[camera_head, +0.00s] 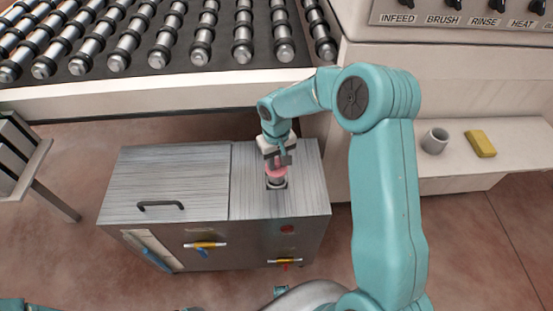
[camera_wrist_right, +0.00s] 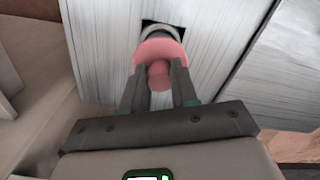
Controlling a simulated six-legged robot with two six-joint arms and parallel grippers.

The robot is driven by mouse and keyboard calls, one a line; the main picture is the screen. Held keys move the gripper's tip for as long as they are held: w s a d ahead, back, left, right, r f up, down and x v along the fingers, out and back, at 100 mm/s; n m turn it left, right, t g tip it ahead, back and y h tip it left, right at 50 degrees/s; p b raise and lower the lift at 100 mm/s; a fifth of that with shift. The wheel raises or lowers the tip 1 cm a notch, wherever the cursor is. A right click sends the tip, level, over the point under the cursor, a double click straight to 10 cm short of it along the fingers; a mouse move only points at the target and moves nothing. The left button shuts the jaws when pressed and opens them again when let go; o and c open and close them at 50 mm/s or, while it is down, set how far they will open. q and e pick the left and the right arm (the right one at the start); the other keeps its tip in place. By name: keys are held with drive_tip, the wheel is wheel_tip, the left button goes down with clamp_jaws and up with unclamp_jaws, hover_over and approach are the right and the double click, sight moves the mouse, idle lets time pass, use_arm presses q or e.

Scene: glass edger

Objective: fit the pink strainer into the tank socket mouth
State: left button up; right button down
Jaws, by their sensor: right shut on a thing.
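The pink strainer (camera_head: 276,173) is at the socket mouth (camera_head: 277,186) in the top of the metal tank (camera_head: 190,207). My right gripper (camera_head: 277,163) is above it, shut on its pink knob. In the right wrist view the strainer's round pink flange (camera_wrist_right: 150,51) shows beyond the fingers (camera_wrist_right: 158,74), with the knob between them. A grey rounded part (camera_wrist_right: 160,33) shows past the flange, at the dark square opening (camera_wrist_right: 177,30). The flange stands above the tank top. How deep the lower part sits is hidden.
The tank has a lid with a black handle (camera_head: 160,205) at left and yellow-handled valves (camera_head: 205,245) in front. A roller conveyor (camera_head: 200,45) runs behind. A grey cup (camera_head: 434,141) and a yellow block (camera_head: 480,144) stand on a ledge at right.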

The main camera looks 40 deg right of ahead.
sight(277, 172)
drive_tip(key=shift+f+b, duration=2.45)
drive_tip(key=shift+f, duration=0.55)
drive_tip(key=c, duration=0.8)
unclamp_jaws()
wheel_tip(277, 172, up, 16)
drive_tip(key=shift+r+p, duration=0.2)
drive_tip(key=shift+p, duration=0.85)
drive_tip(key=shift+s, duration=0.1)
